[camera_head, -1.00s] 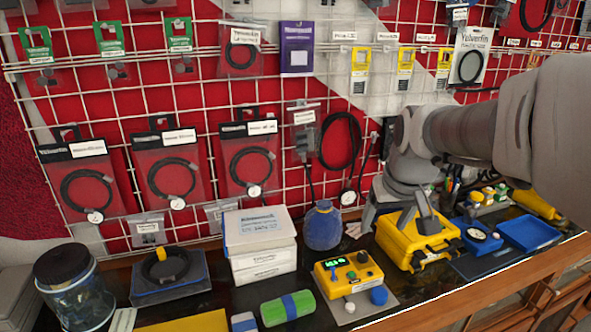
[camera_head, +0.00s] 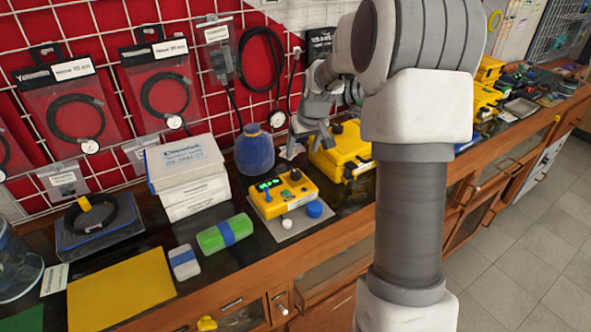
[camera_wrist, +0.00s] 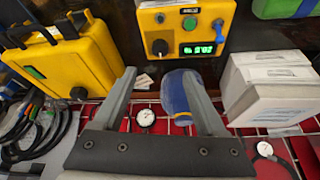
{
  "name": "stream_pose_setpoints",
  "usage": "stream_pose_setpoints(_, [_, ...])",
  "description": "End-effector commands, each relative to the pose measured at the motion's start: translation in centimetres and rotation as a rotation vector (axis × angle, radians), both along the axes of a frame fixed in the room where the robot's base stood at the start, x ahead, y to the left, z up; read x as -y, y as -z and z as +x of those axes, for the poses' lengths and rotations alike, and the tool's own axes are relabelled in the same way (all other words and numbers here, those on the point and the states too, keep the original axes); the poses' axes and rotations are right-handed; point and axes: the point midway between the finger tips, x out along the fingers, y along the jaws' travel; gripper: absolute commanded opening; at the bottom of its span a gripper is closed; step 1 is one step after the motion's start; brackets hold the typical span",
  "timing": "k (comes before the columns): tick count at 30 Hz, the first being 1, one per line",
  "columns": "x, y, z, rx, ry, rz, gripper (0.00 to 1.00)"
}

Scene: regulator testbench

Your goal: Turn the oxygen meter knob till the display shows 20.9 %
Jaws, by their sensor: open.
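The oxygen meter is a yellow box (camera_head: 270,201) on a grey plate on the bench, with a lit green display (camera_head: 268,184) whose digits are too blurred to read. Its black knob (camera_head: 295,174) is on the top panel. My gripper (camera_head: 308,145) is open and empty, behind and to the right of the meter, apart from it. In the wrist view, the meter (camera_wrist: 178,14) is beyond the fingertips of my gripper (camera_wrist: 157,75); its knob (camera_wrist: 160,47) sits left of the display (camera_wrist: 197,50).
A yellow case (camera_head: 343,158) stands to the right, white boxes (camera_head: 188,172) to the left. A green roll (camera_head: 224,233) lies front left. A wire rack wall is behind.

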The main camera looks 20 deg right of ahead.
Motion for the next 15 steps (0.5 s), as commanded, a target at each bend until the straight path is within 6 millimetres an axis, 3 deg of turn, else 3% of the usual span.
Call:
stream_pose_setpoints(6, [-0.1,4.5,1.8,-0.005,-0.001,0.002,0.74])
stream_pose_setpoints(15, [0.0,9.1,3.7,-0.001,0.000,0.000,0.74])
